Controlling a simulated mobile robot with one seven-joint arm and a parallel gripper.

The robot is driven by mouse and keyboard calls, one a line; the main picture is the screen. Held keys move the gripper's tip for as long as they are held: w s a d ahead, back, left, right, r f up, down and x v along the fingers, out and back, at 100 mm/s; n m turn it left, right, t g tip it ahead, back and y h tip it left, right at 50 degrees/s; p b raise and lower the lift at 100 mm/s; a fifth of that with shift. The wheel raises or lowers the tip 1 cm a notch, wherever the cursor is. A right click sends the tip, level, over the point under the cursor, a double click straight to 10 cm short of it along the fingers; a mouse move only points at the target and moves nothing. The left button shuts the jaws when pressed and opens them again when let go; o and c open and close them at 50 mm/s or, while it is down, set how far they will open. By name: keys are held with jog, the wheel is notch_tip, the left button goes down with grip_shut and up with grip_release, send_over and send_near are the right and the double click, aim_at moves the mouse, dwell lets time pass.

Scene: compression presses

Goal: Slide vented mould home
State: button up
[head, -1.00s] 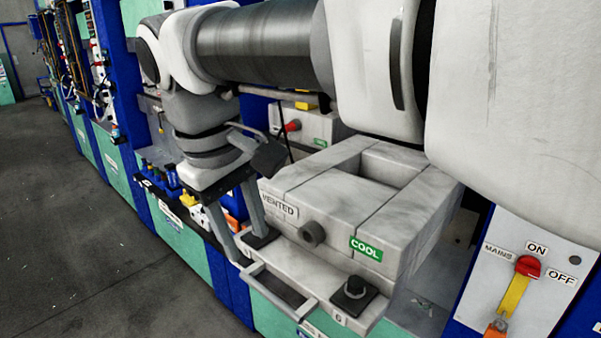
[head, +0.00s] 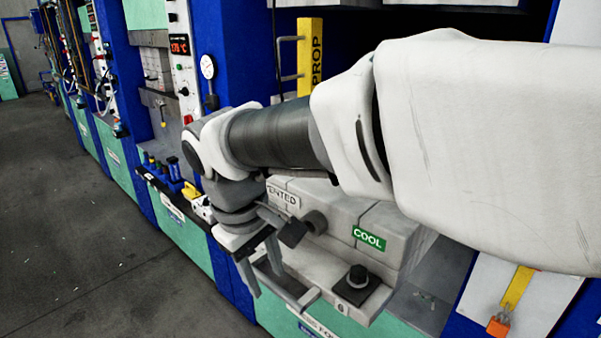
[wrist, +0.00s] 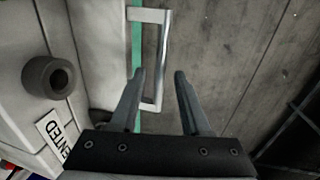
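The vented mould is a pale grey block labelled VENTED and COOL (head: 335,225), with a round dark boss on its front. It sits on a grey tray (head: 325,272) at the press front; my arm hides its top. The mould (wrist: 22,100) also shows at left in the wrist view. A D-shaped metal handle (head: 306,298) projects from the tray front. My gripper (head: 268,283) is open at the handle's left part. In the wrist view, the handle bar (wrist: 162,55) lies between the lines of my open fingers (wrist: 158,75); I cannot tell whether they touch it.
A yellow PROP bar (head: 311,55) stands behind my arm. The floor (head: 75,230) at left is clear.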

grip_shut()
dwell(1.2)
